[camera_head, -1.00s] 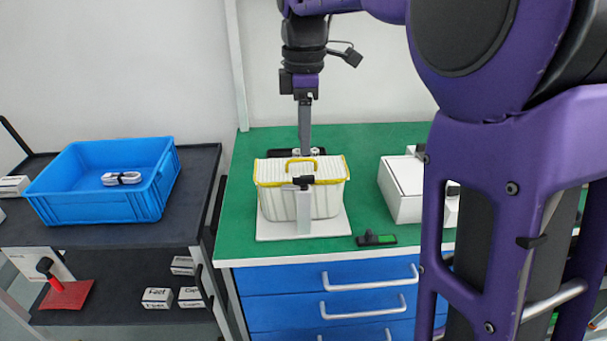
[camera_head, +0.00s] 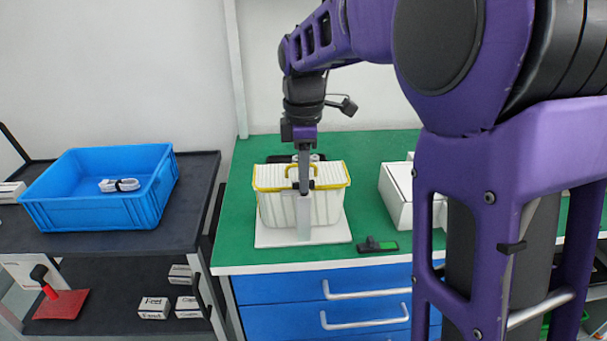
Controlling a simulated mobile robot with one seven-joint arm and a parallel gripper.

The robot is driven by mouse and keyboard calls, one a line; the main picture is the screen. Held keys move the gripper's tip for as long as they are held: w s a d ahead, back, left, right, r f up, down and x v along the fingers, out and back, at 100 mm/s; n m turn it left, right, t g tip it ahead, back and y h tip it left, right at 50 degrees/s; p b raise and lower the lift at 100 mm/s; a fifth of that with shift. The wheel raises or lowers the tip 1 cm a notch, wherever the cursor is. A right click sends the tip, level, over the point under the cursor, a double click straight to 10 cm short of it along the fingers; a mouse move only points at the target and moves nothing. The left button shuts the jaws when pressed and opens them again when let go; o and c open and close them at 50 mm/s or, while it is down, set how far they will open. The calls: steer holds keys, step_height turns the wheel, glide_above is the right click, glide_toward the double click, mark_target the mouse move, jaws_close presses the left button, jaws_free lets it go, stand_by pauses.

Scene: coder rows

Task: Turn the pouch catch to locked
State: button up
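The pouch (camera_head: 272,205) is a white ribbed body with a yellow rim and a yellow handle, standing on a white board (camera_head: 275,239) on the green bench top. A pale upright post (camera_head: 303,216) stands at its front, with a small dark piece (camera_head: 312,184) at its top that looks like the catch. My gripper (camera_head: 304,190) points straight down, its fingertips at the top of the post and overlapping the dark piece. Whether it touches or grips that piece cannot be told. The fingers show as one narrow strip and hide part of the catch.
A white box (camera_head: 397,196) stands further right, partly behind my arm. A blue crate (camera_head: 95,215) sits on the dark shelf at left. Blue drawers with handles are below.

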jaws_close()
steer(key=shift+r+m+p, duration=0.1)
steer(key=shift+m+p, duration=0.2)
steer(key=m+p, duration=0.2)
steer(key=shift+r+m, duration=0.1)
steer(key=shift+m, duration=0.3)
steer(key=m+p, duration=0.2)
steer(key=m, duration=0.2)
steer(key=shift+m, duration=0.3)
steer(key=m+p, duration=0.2)
steer(key=m, duration=0.3)
steer(key=shift+m+p, duration=0.65)
steer(key=shift+m, duration=1.75)
steer(key=shift+o, duration=2.4)
jaws_free()
steer(key=shift+f, duration=0.2)
